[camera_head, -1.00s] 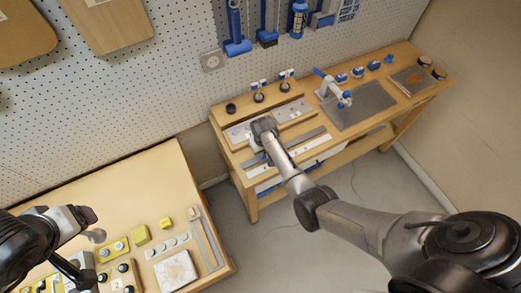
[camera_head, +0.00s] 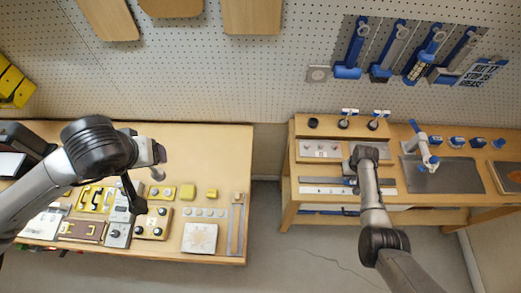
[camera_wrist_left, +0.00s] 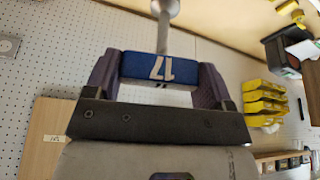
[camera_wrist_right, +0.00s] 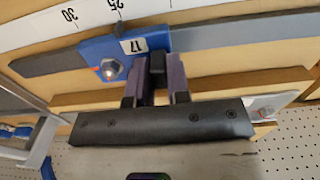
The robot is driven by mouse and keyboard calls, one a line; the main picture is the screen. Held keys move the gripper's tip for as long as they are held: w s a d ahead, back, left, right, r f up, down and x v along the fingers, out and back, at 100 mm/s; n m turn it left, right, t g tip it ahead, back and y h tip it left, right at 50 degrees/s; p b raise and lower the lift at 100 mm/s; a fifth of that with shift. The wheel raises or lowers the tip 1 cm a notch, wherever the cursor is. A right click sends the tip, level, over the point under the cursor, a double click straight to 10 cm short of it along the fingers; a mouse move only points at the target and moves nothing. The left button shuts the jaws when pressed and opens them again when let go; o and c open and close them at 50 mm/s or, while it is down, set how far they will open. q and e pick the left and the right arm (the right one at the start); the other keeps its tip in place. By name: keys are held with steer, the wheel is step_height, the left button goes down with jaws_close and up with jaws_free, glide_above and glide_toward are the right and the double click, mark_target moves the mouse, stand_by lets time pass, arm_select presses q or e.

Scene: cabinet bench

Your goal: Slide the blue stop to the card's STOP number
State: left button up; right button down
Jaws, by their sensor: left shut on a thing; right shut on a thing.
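The blue stop (camera_wrist_right: 124,55) sits on a grey metal rail (camera_wrist_right: 215,35) in the right wrist view. It has a white 17 label and a silver screw. My right gripper (camera_wrist_right: 157,65) is shut on a dark tab beside the stop's blue body. In the head view this gripper (camera_head: 364,155) is over the bench rail. A white scale (camera_wrist_right: 90,14) alongside shows 25 and 30. In the head view my left gripper (camera_head: 152,150) is above the left table. I cannot identify a readable STOP card.
The bench (camera_head: 295,195) also carries a grey plate (camera_head: 445,174) and a blue-handled clamp (camera_head: 421,145). The left table (camera_head: 215,150) holds yellow blocks and small fixtures; its back is mostly clear. A floor gap separates the tables.

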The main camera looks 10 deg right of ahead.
steer(key=c, duration=1.1)
jaws_free()
steer(key=shift+r, duration=0.1)
arm_select(q)
steer(key=shift+r+p, duration=0.85)
steer(key=shift+r, duration=0.05)
arm_select(e)
step_height(320, 180, up, 12)
steer(key=shift+f, duration=0.1)
